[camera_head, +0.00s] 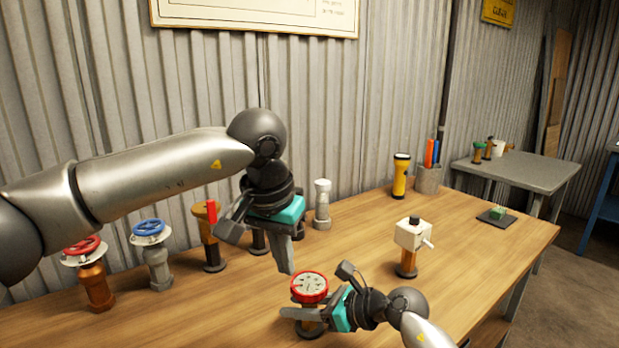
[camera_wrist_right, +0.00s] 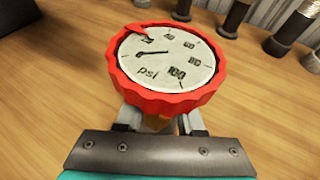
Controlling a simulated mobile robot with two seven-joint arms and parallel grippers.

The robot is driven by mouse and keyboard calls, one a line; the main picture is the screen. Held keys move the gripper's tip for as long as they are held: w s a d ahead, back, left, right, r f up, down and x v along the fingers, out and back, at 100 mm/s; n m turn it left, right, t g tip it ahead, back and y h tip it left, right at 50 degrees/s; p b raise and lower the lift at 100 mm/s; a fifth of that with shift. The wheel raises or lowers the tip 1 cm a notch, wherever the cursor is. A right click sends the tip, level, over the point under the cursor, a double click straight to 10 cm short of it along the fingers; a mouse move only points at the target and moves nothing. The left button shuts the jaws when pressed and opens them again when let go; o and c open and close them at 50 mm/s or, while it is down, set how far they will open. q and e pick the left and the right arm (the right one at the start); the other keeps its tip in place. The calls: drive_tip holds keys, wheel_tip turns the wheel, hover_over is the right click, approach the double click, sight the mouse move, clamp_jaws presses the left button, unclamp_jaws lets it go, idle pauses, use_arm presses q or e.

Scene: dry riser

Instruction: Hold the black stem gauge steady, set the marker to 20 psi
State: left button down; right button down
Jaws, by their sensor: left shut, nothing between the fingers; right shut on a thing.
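The gauge (camera_head: 309,287) has a red scalloped rim and a white dial, and stands upright at the front of the table. In the right wrist view its dial (camera_wrist_right: 165,58) reads psi, with a black needle toward the low end. A red pointer marker (camera_wrist_right: 138,29) on the rim lies close to the 20 figure. My right gripper (camera_head: 312,312) is shut on the gauge's stem, just under the dial; the stem is mostly hidden by the fingers. My left gripper (camera_head: 285,268) is shut and empty, pointing down above and slightly left of the dial, apart from it.
A red-wheeled valve (camera_head: 95,280), a blue-wheeled valve (camera_head: 155,255) and an orange-topped fitting (camera_head: 210,235) stand at left. A white-topped fitting (camera_head: 408,245) stands right of the gauge. A yellow torch (camera_head: 401,176) and a pen cup (camera_head: 428,179) are at the back. The table's right side is mostly clear.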

drive_tip(key=shift+c, duration=2.2)
unclamp_jaws()
